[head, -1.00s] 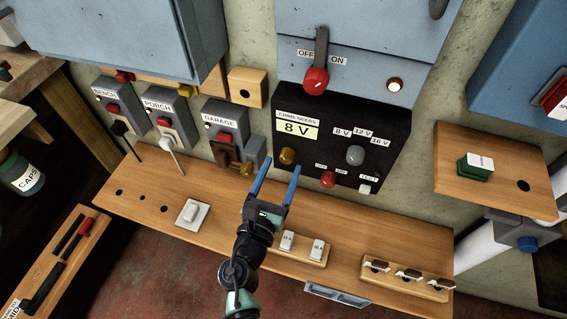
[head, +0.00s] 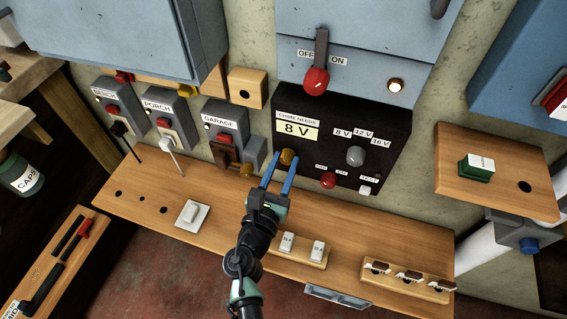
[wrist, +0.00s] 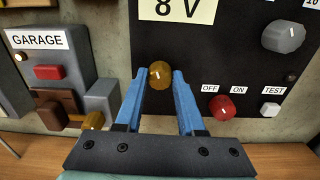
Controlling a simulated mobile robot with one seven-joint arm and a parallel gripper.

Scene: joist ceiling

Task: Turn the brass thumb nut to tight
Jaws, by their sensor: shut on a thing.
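The brass thumb nut (head: 288,156) is a round brass knob at the lower left of the black chime box (head: 385,122). My gripper (head: 281,159) reaches up to it with both blue fingers. In the wrist view the brass thumb nut (wrist: 160,74) sits between the two fingertips, and my gripper (wrist: 159,80) is shut on it. No mark on the nut shows how far it is turned. A second brass knob (head: 247,170) sits low beside the GARAGE unit, left of my gripper.
The box also carries a grey dial (head: 355,155), a red OFF/ON knob (head: 328,180) and a white TEST button (head: 365,189). The GARAGE unit (head: 226,125) is close on the left.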

